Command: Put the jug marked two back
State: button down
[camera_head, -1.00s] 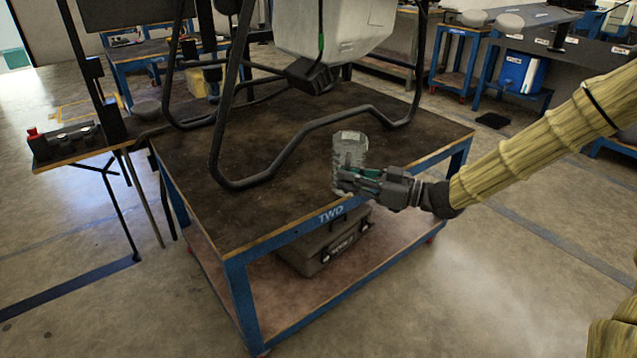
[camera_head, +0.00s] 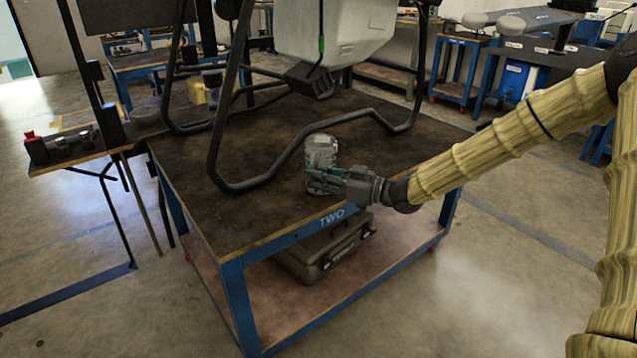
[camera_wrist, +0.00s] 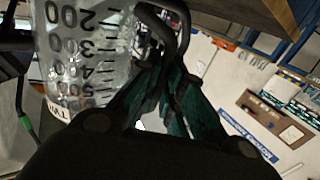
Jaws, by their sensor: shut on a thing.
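The clear measuring jug (camera_head: 321,158) is upright over the front part of the table marked TWO (camera_head: 270,225). Whether its base touches the tabletop I cannot tell. My gripper (camera_head: 322,176) is at the jug's right side, shut on it. In the wrist view the jug (camera_wrist: 82,50) fills the upper left, with black scale numbers and a white label at one end reading partly "TW". The dark green fingers of my gripper (camera_wrist: 165,85) close on its handle (camera_wrist: 172,20).
The drone's white tank (camera_head: 335,35) and black leg frame (camera_head: 225,130) stand on the table just behind and left of the jug. A dark case (camera_head: 325,248) lies on the lower shelf. A side table (camera_head: 65,150) with a red-capped item is at left.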

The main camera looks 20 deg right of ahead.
jog(key=shift+f, duration=0.2)
jog(key=shift+f, duration=0.1)
jog(key=c, duration=1.6)
grip_release()
jog(key=shift+o, duration=0.2)
